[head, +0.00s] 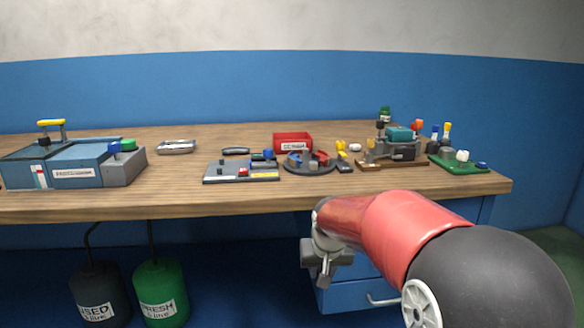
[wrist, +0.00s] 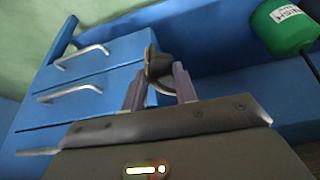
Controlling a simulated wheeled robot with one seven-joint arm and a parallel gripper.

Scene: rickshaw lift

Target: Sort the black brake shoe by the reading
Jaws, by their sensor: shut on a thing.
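My gripper (head: 322,268) hangs in front of the bench, below its front edge. In the wrist view its two fingers (wrist: 159,88) are closed on a small dark curved piece (wrist: 158,66) with a brownish rim, which looks like the black brake shoe. The piece cannot be made out in the head view. The FRESH bin also shows in the wrist view (wrist: 285,25). A blue-grey labelled device (head: 75,165) stands on the bench; no reading is legible.
The wooden bench (head: 250,203) carries a red labelled box (head: 293,142), a grey board (head: 240,178), a round dark tray (head: 310,170) and a green board (head: 460,166). Blue drawers (head: 350,292) with metal handles are close to my gripper. The space between the bins and drawers is open.

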